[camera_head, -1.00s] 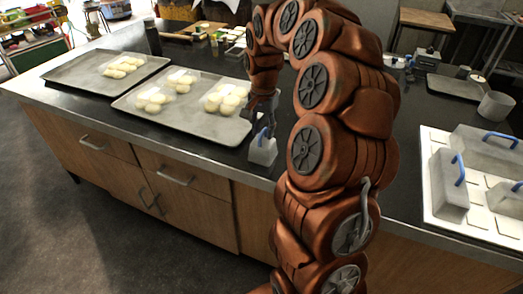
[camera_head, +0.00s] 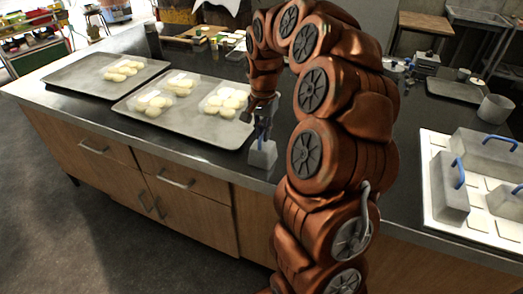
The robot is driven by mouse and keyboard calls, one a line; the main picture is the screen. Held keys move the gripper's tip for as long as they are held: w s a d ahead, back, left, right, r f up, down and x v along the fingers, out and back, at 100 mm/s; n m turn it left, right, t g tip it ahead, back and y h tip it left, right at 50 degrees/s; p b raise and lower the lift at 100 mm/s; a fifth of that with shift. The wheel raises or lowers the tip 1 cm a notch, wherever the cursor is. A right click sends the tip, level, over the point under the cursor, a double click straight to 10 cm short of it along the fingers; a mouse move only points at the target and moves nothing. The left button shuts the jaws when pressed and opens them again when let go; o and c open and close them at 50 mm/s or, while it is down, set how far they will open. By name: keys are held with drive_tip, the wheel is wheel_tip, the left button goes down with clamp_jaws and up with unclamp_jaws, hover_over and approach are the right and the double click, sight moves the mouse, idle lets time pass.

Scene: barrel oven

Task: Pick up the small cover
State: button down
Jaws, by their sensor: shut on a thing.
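The small cover (camera_head: 263,155) is a pale grey, box-shaped piece with a blue handle on top. It is near the front edge of the dark counter, just right of the middle tray. My gripper (camera_head: 262,131) is above it, shut on the handle, with its fingers pointing down. The fingertips and most of the handle are small and partly hidden, and I cannot tell whether the cover's base touches the counter.
A metal tray (camera_head: 190,124) with dough pieces lies left of the cover, and another tray (camera_head: 68,80) lies farther left. On the right, a white board (camera_head: 475,226) holds several grey covers with blue handles.

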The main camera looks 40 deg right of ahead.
wheel_tip(320, 180, up, 12)
drive_tip(key=p, duration=0.2)
idle(1.2)
